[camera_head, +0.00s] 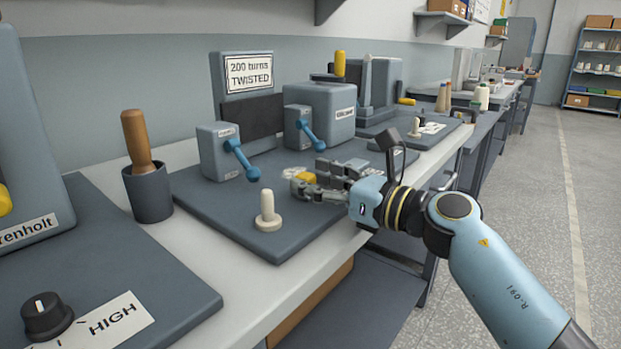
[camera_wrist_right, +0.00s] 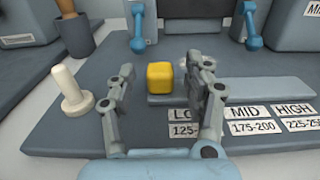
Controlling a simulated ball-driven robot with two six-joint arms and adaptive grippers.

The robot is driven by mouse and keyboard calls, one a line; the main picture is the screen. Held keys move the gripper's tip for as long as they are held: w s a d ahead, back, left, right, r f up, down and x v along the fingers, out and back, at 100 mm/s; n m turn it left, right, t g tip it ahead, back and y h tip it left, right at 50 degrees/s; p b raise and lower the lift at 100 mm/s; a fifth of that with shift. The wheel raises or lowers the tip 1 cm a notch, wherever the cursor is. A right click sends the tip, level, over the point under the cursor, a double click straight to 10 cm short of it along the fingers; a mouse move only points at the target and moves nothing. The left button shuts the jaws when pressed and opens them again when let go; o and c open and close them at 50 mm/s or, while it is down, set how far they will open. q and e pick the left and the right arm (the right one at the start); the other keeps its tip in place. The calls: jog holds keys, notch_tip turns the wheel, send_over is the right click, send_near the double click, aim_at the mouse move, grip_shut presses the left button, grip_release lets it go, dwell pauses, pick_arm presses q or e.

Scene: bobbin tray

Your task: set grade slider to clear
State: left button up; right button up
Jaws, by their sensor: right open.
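The grade slider's yellow knob (camera_wrist_right: 160,77) sits at the left end of a grey-blue track (camera_wrist_right: 262,89) on the dark panel, above a partly covered label starting "LO" (camera_wrist_right: 180,115). MID (camera_wrist_right: 246,112) and HIGH (camera_wrist_right: 294,110) labels lie to its right. No label reading "clear" can be made out. My right gripper (camera_wrist_right: 163,80) is open, with one finger on each side of the knob; contact cannot be told. In the head view, the knob (camera_head: 306,178) shows partly behind the right gripper (camera_head: 312,182). My left gripper is not in view.
A cream peg (camera_head: 267,212) stands at the board's front left. Two blue levers (camera_head: 241,160) (camera_head: 308,132) stick out behind the slider. A sign (camera_head: 249,73) reads "200 turns TWISTED". A dark cup with a wooden-handled tool (camera_head: 149,192) stands left.

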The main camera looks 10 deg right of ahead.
jog(key=v, duration=1.1)
jog(key=shift+w, duration=0.1)
